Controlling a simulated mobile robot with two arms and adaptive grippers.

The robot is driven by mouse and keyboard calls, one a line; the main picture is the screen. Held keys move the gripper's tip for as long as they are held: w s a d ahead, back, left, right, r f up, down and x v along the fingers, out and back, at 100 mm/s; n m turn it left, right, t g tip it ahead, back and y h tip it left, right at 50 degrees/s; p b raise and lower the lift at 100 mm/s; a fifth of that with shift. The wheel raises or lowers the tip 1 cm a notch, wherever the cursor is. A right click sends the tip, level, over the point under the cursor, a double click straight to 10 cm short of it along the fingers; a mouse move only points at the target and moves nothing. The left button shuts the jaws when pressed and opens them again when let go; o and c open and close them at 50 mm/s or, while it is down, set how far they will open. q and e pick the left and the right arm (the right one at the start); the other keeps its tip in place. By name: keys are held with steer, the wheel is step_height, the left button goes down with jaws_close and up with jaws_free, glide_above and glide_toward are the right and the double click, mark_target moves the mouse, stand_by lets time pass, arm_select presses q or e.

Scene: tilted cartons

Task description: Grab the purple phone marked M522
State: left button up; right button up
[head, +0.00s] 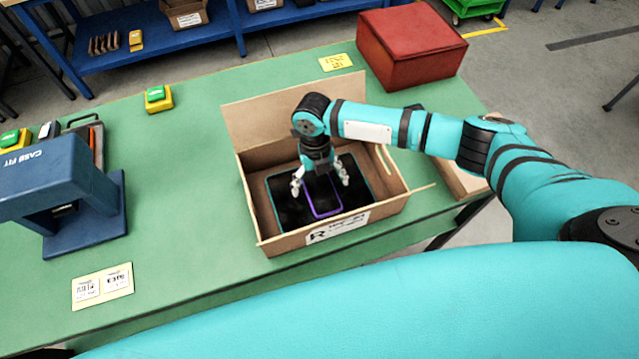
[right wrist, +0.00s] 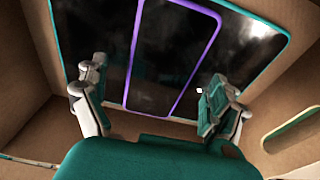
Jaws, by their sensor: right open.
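My left gripper is not in view.
The carton walls surround my right gripper, and a raised flap (head: 270,105) stands behind it. A red box (head: 410,45) is at the back right. A blue press (head: 60,195) stands at the left. The table (head: 190,190) between press and carton is clear.

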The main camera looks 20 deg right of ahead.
steer(key=shift+s+f, duration=0.1)
steer(key=shift+f, duration=0.15)
steer(key=shift+r, duration=0.1)
steer(key=c, duration=1.4)
